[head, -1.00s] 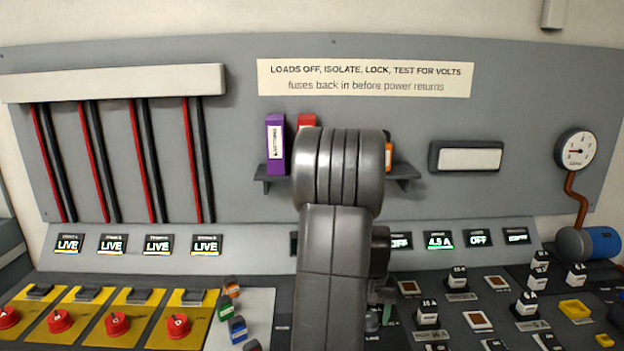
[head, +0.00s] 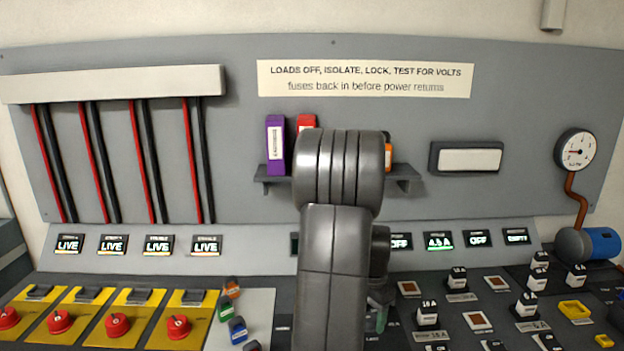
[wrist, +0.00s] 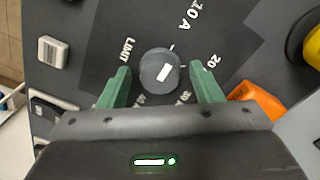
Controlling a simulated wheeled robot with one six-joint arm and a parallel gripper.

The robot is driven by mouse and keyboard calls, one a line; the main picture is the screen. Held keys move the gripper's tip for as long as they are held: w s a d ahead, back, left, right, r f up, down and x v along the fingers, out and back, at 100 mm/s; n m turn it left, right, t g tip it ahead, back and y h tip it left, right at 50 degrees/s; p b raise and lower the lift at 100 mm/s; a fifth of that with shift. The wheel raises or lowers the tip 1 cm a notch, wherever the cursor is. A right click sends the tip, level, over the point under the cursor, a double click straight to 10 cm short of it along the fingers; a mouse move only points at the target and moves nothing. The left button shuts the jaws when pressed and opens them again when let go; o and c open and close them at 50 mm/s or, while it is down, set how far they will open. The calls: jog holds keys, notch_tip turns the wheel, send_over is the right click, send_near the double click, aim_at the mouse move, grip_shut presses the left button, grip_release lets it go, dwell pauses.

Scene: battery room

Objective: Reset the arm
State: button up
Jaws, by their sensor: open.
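My arm stands upright in the middle of the head view and hides part of the panel behind it. My gripper shows in the wrist view (wrist: 163,88) with two green fingers apart. Between and just beyond the fingertips is a round dark grey knob (wrist: 160,70) with a white mark, its dial lettered LIMIT, 10 A, 20 and 30. The fingers do not appear to touch the knob. In the head view only a bit of a green finger (head: 382,318) shows beside my arm; the knob is hidden there.
Red rotary switches (head: 117,325) on yellow plates stand at left, under displays reading LIVE (head: 158,244). Small coloured blocks (head: 238,329) lie on a pale mat. Several fuse-like blocks (head: 428,313) stand at right. A shelf (head: 401,172) holds coloured books. An orange object (wrist: 258,101) is close right of the fingers.

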jog(key=shift+m, duration=1.1)
